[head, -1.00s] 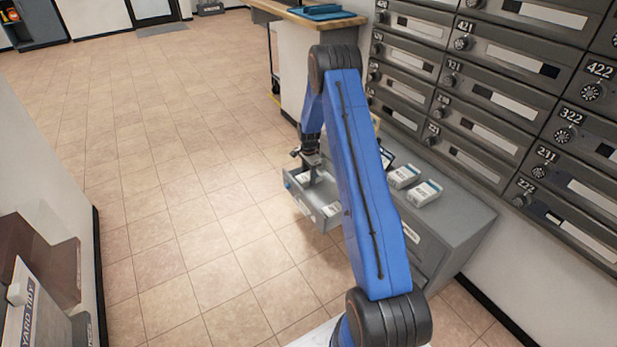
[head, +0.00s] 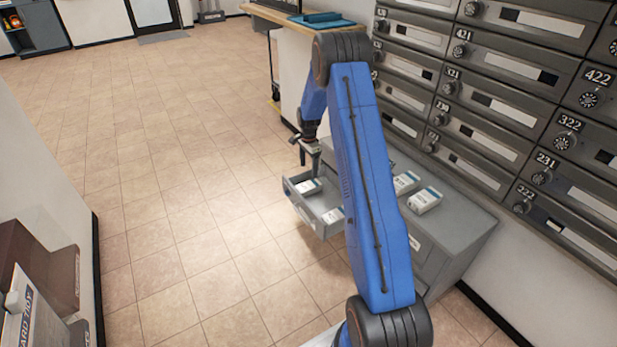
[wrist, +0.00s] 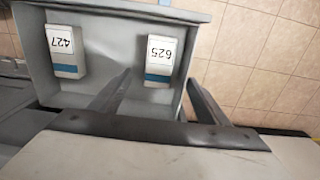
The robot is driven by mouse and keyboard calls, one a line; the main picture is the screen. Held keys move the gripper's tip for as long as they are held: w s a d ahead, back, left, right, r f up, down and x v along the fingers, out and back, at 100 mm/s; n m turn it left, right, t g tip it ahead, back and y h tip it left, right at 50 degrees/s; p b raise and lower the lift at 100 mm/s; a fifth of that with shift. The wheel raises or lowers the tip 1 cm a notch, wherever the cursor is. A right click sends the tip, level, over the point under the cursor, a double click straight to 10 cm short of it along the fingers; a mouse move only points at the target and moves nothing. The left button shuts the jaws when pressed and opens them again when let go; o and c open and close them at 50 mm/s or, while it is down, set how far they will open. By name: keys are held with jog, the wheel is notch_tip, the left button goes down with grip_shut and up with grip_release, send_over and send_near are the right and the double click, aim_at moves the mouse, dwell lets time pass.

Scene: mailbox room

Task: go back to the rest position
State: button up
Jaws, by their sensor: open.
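My gripper (head: 309,158) hangs above the open drawer (head: 318,222) of the grey cabinet in the head view. Its two fingers (wrist: 160,95) are spread apart in the wrist view, with nothing between them. Inside the drawer lie two white boxes with blue bands. The box labelled 625 (wrist: 161,55) is near the fingers, below them, and the box labelled 427 (wrist: 62,45) is farther left in the wrist view. My blue arm hides part of the cabinet in the head view.
Two more white boxes (head: 405,183) (head: 425,200) lie on the cabinet top (head: 452,228). A wall of numbered mailboxes (head: 490,100) stands behind it. A counter with a teal tray (head: 322,22) is at the back. A rack (head: 40,280) stands at left. The tiled floor between is clear.

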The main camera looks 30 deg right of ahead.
notch_tip(320, 180, up, 7)
jog(key=shift+r, duration=0.15)
jog(key=shift+s+r, duration=0.1)
jog(key=s+a+r+n+t, duration=0.1)
jog(key=s+a+r+n, duration=0.2)
jog(key=s+a+r, duration=0.35)
jog(key=s+a+r+n, duration=0.2)
jog(key=s+a+r, duration=0.2)
jog(key=s+r, duration=0.55)
jog(key=s+a+r+n+t, duration=0.1)
jog(key=s+a+r+n, duration=0.3)
jog(key=r, duration=0.7)
jog(key=s+a+n+t, duration=0.1)
jog(key=s+a+n, duration=0.2)
jog(key=s, duration=0.7)
jog(key=s+a+r+n+t, duration=0.1)
jog(key=s+a+n, duration=0.1)
jog(key=s, duration=0.9)
jog(key=s+a+r+n, duration=0.1)
jog(key=s+a+n, duration=0.2)
jog(key=s, duration=0.8)
jog(key=shift+s+a+n+t, duration=0.3)
jog(key=shift+a+t, duration=0.1)
jog(key=shift+a, duration=0.4)
jog(key=shift+w, duration=0.1)
